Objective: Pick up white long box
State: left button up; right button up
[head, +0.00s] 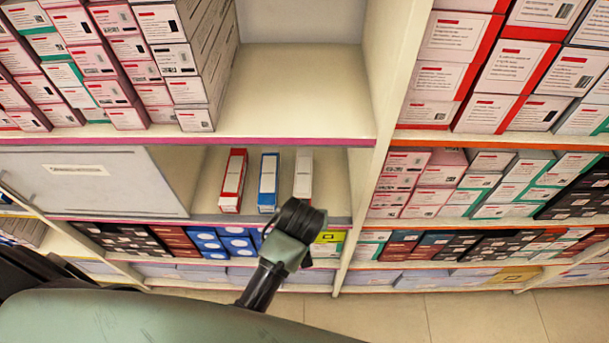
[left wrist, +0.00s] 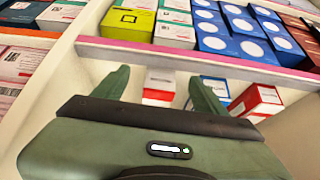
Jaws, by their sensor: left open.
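A long white box (head: 303,174) stands on the middle shelf in the head view, to the right of a blue box and a red box. My left gripper (head: 298,216) is just in front of it and below it in that view; its fingers cannot be made out there. In the left wrist view the left gripper (left wrist: 160,78) is open. The white box (left wrist: 158,84) shows between its two green fingers, with no clear contact. Its lower part is hidden behind the gripper's dark bar. My right gripper is not in view.
The blue box (head: 268,181) and the red box (head: 232,180) stand close by on the same shelf. A grey panel (head: 90,182) covers the shelf's left part. An upright divider (head: 362,190) bounds the right. A pink-edged shelf board (left wrist: 190,60) crosses the wrist view.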

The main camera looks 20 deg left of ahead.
pick_arm(q)
jog(key=p, duration=0.2)
send_near(303, 177)
jog(key=x, duration=0.3)
jog(key=s+x, duration=0.1)
jog(key=x, duration=0.1)
jog(key=shift+w+d+f, duration=0.1)
jog(key=shift+d+f, duration=0.05)
jog(key=shift+f, duration=0.45)
jog(key=shift+w, duration=0.4)
jog(key=x, duration=0.4)
jog(key=shift+w+a, duration=0.2)
jog(key=shift+w, duration=0.2)
jog(key=shift+w+f, duration=0.25)
jog(key=shift+f, duration=0.25)
grip_shut()
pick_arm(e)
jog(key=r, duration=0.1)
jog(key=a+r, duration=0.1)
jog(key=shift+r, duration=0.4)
pick_arm(q)
jog(key=shift+a+r+p, duration=0.1)
jog(key=shift+r+p, duration=0.05)
jog(key=shift+p, duration=0.2)
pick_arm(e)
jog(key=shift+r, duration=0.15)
